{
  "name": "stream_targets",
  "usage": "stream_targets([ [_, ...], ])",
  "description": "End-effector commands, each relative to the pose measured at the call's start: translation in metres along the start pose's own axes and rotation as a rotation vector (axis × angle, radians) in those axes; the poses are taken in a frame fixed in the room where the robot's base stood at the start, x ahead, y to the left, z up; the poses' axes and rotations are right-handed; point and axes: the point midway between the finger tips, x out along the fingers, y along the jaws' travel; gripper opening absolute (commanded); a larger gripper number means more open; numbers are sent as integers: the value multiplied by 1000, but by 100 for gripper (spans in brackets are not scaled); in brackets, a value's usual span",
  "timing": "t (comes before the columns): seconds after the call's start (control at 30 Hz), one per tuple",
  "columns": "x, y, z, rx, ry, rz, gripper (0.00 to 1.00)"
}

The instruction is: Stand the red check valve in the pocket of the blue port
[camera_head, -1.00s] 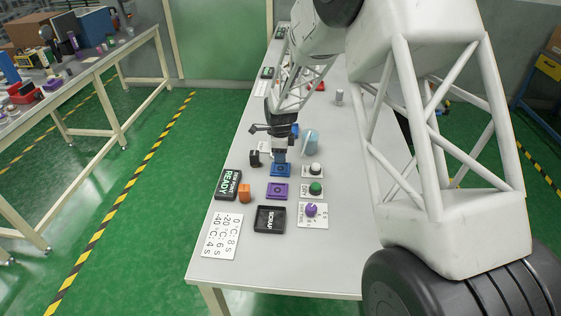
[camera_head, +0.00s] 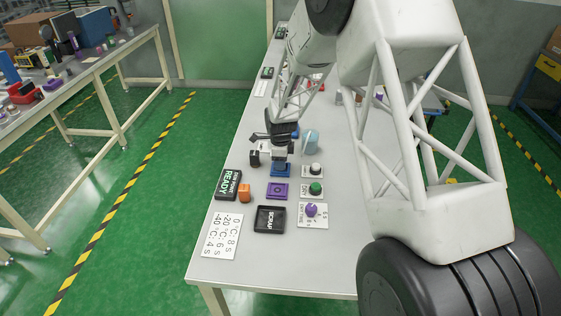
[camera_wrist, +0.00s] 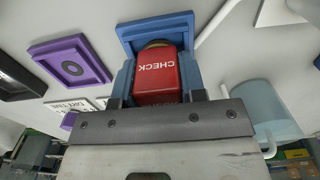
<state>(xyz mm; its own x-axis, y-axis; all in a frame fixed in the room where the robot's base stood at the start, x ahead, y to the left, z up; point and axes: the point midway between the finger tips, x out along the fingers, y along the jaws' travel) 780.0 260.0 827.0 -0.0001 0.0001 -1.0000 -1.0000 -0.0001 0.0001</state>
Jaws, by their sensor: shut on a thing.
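The red check valve (camera_wrist: 158,80), marked CHECK, sits between the two blue fingers of my gripper (camera_wrist: 157,73) in the wrist view. My gripper is shut on it. The valve's brass-coloured end faces the blue port (camera_wrist: 128,32), a square blue frame right beyond it. I cannot tell how deep that end sits in the pocket. In the head view my gripper (camera_head: 281,160) is just over the blue port (camera_head: 281,171), and the valve is hidden there.
A purple port (camera_head: 277,191) and a black SCRAP tray (camera_head: 270,220) lie nearer. White plates with a white, a green (camera_head: 316,188) and a purple knob (camera_head: 310,210) are to the right. A pale blue cup (camera_head: 311,141) stands behind right.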

Motion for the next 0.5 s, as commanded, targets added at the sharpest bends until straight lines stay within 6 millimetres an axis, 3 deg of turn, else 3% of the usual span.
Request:
stream_targets([
  [0.13,3,0,0,0,0,0,12],
  [0.17,3,0,0,0,0,0,40],
  [0.3,3,0,0,0,0,0,61],
  [0.5,3,0,0,0,0,0,64],
])
